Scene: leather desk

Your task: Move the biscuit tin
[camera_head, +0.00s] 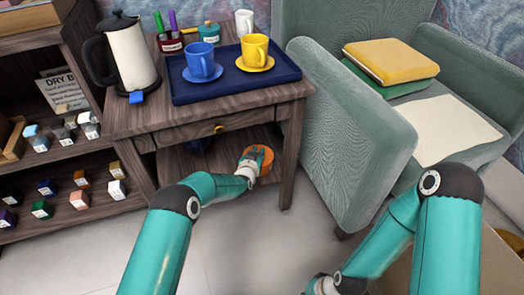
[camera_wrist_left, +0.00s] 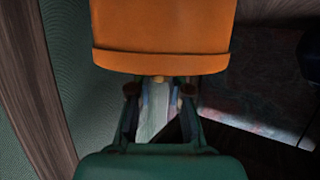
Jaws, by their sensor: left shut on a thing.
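The biscuit tin appears to be the orange round thing (camera_head: 266,156) under the side table, in the open space above its lower shelf. In the left wrist view the orange tin (camera_wrist_left: 160,38) fills the top middle, with a lid-like rim along its lower edge. My left gripper (camera_head: 256,157) reaches in below the drawer and is shut on the tin. In the left wrist view its fingers (camera_wrist_left: 160,88) meet the tin's near side, and the far side is hidden. I cannot tell whether the tin touches the shelf.
The side table (camera_head: 160,122) has a drawer above and legs on both sides of my arm. On top stand a blue tray (camera_head: 228,89) with cups and a coffee press (camera_head: 130,55). A green armchair (camera_head: 350,140) stands close right; a shelf unit (camera_head: 60,165) stands left.

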